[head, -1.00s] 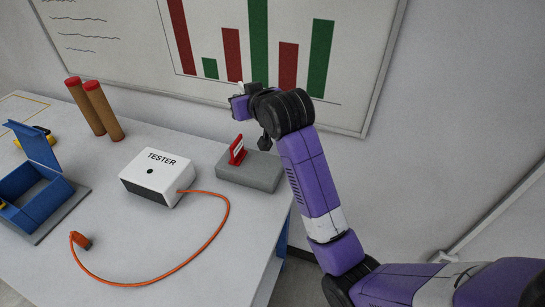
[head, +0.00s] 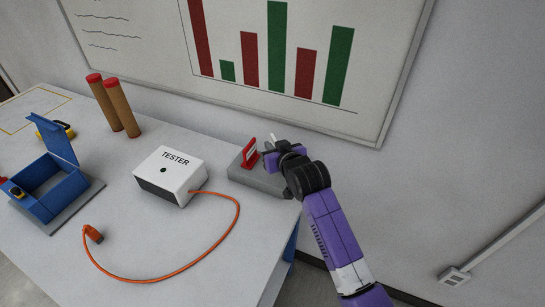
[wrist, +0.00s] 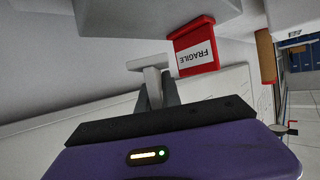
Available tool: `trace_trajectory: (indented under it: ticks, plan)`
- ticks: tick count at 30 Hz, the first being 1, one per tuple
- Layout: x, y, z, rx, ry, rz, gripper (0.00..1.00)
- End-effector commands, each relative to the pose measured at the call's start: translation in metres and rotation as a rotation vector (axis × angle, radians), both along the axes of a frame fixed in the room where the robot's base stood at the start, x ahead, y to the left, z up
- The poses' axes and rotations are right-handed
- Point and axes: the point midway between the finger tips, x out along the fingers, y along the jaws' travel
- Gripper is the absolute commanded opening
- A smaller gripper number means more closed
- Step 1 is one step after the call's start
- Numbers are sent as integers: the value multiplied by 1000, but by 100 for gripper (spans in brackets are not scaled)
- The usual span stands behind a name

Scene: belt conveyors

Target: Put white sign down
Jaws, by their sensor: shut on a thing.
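My gripper (head: 270,150) is shut on a small white sign (wrist: 150,64), which shows in the wrist view as a pale T-shaped piece between the grey fingers (wrist: 156,92). In the head view only a thin white edge of the sign (head: 273,139) shows above my gripper. The gripper is at the right part of a grey block (head: 243,177) on the table. I cannot tell whether the white sign touches the block. A red sign (head: 250,154) with a white FRAGILE label (wrist: 195,58) stands on the block, just left of my gripper.
A white TESTER box (head: 170,175) with an orange cable (head: 222,242) sits left of the block. Two brown tubes with red caps (head: 112,107) and an open blue box (head: 50,185) stand further left. The wall with a chart board (head: 290,60) is close behind the block.

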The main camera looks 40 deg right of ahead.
Motion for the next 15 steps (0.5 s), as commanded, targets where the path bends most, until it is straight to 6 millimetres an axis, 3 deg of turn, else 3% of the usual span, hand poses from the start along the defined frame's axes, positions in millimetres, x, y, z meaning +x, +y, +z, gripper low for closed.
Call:
trace_trajectory:
  ticks: [10, 15]
  plan:
    - [0, -1, -39, 1, 2, -1, 0]
    - [0, 0, -48, 0, -1, 0, 0]
